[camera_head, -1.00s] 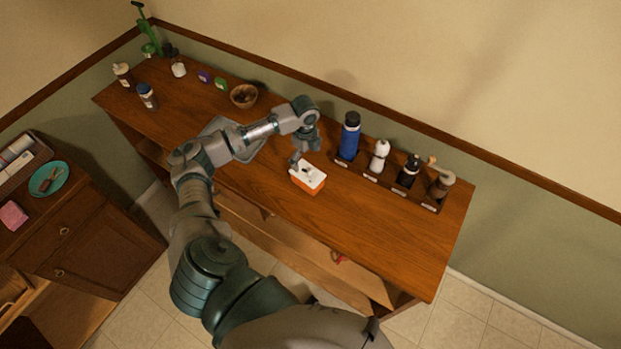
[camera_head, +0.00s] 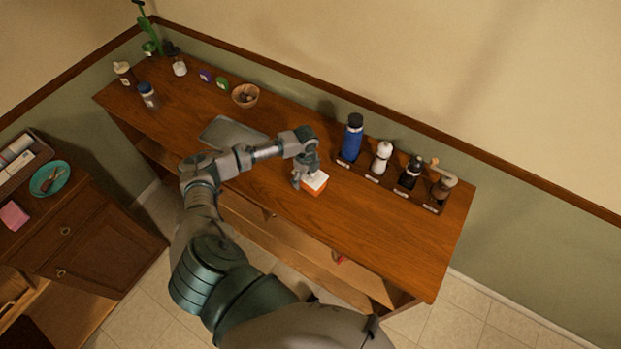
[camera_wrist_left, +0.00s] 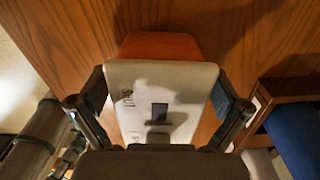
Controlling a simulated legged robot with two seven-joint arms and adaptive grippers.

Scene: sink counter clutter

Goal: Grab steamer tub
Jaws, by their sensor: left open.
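The steamer tub looks to be the small orange box with a white lid (camera_head: 316,183) on the wooden counter. My left gripper (camera_head: 306,180) is at it from above and hides its left part in the head view. In the left wrist view the white lid (camera_wrist_left: 158,90), marked "SHUT", lies between the two fingers of my open left gripper (camera_wrist_left: 160,93), one beside each side edge. The orange body (camera_wrist_left: 160,46) shows beyond the lid. Whether the fingers touch the tub cannot be told. My right gripper is not in view.
A dark rack (camera_head: 347,164) behind and right of the tub holds a blue bottle (camera_head: 353,138), a white shaker (camera_head: 382,158) and grinders. A grey tray (camera_head: 228,132) and a wooden bowl (camera_head: 245,95) are to the left. The counter's right front is clear.

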